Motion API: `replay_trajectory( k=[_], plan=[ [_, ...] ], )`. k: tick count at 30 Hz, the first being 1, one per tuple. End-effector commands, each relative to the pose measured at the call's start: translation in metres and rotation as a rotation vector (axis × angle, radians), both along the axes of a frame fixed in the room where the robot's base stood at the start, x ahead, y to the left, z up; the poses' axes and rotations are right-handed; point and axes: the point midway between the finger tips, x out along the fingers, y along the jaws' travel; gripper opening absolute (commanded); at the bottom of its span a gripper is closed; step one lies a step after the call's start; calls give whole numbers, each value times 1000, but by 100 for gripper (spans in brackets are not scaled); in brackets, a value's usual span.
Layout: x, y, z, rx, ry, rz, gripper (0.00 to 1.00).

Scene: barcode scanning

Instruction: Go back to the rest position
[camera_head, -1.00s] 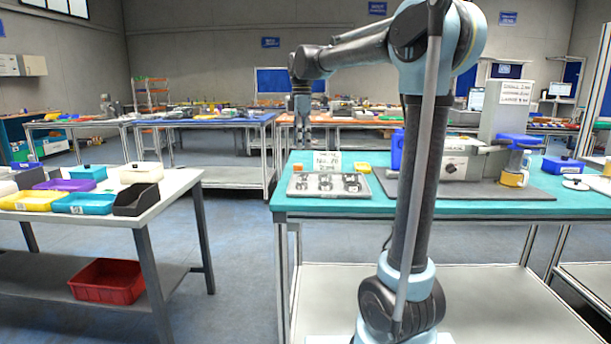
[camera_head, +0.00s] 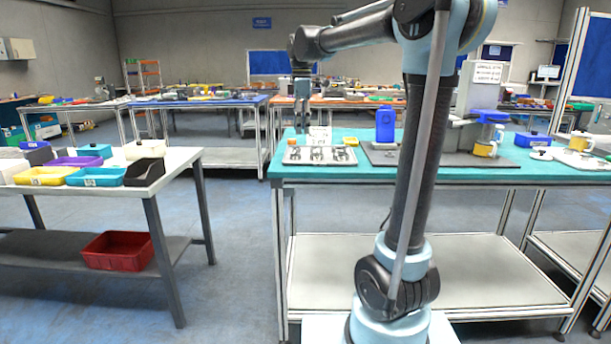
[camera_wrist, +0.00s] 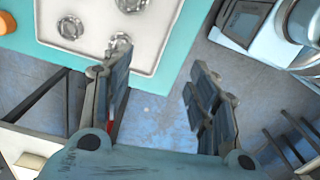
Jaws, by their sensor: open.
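My gripper (camera_head: 302,112) hangs from the outstretched arm above the far left part of the teal table in the head view; its fingers are small there. The teal table (camera_head: 450,175) carries a white tray (camera_head: 320,156) with several metal parts. In the wrist view the tray (camera_wrist: 95,20) lies beyond the left finger, near the table's edge.
A blue container (camera_head: 385,125) and a grey machine (camera_head: 476,92) stand on the teal table. A white table (camera_head: 183,165) with several coloured bins stands at the left; a red bin (camera_head: 118,250) is on its lower shelf. Floor (camera_head: 238,235) between the tables is clear.

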Motion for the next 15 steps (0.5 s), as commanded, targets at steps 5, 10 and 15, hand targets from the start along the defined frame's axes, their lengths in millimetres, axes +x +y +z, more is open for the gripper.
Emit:
replay_trajectory(
  k=[5,10,15],
  plan=[
    [-18,-14,-6,4,-10,-79,54],
    [-37,-34,-16,10,-22,-184,54],
    [-67,-64,-35,19,-36,-344,54]
  ],
)
